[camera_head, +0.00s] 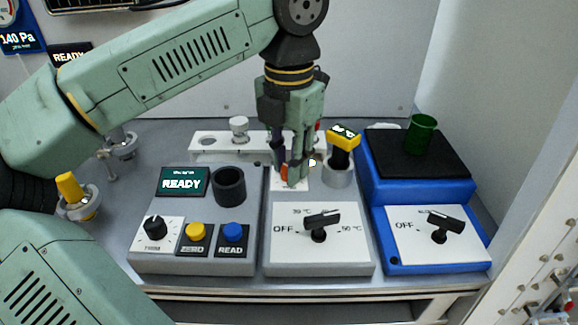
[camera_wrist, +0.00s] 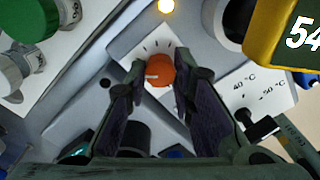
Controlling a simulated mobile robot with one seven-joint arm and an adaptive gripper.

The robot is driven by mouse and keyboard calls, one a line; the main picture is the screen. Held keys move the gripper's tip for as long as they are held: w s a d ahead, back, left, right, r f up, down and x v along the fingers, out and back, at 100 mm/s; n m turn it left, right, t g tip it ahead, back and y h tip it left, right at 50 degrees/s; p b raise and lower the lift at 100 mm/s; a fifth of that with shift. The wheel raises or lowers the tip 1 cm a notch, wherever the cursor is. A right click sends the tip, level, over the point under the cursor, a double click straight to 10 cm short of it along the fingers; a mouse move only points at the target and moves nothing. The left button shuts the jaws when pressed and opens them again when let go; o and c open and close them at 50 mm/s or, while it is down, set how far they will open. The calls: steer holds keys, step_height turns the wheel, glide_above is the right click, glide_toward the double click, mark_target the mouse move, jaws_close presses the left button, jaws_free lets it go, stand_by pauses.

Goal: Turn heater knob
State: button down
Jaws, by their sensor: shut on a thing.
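An orange round knob (camera_wrist: 160,71) with a pale pointer line sits on a white dial plate with tick marks. In the head view the knob (camera_head: 285,171) shows partly, at the back of the middle grey unit. My gripper (camera_wrist: 160,77) reaches down over it, with one fingertip on each side, shut on it. In the head view my gripper (camera_head: 294,168) hides much of the knob and its plate. The pale line points left in the wrist view.
A lit yellow lamp (camera_wrist: 166,6) is beside the dial. A yellow-topped device (camera_head: 343,136) stands in a holder close to the right of my gripper. A white rack (camera_head: 205,142) is behind. A blue unit (camera_head: 437,267) bears a green cup (camera_head: 419,134).

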steer(key=shift+n+b, duration=0.3)
steer(key=shift+n, duration=0.5)
steer(key=c, duration=1.4)
jaws_free()
steer(key=shift+o, duration=0.2)
step_height(320, 180, up, 8)
steer(key=shift+f, duration=0.2)
